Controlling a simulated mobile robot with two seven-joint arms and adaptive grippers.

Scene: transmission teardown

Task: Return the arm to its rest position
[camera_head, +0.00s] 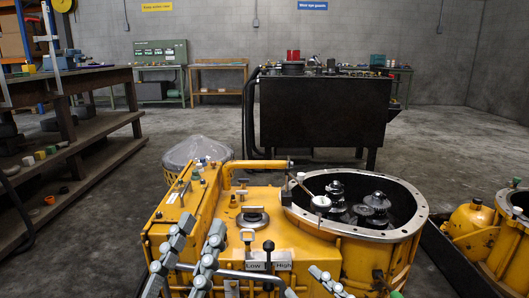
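The yellow transmission housing (286,243) fills the lower middle of the head view, with an open round bell and dark gears (372,207) inside. My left gripper (201,228) shows as two grey jointed fingers over the housing's left front. The fingers stand apart with nothing between them. I cannot tell whether either gripper touches the housing.
A wooden workbench with shelves (100,133) stands at the left. A dark cart (325,113) with parts on top stands behind the housing. A second yellow housing (478,228) lies at the right edge in a black tray. Grey floor is free between the bench and the cart.

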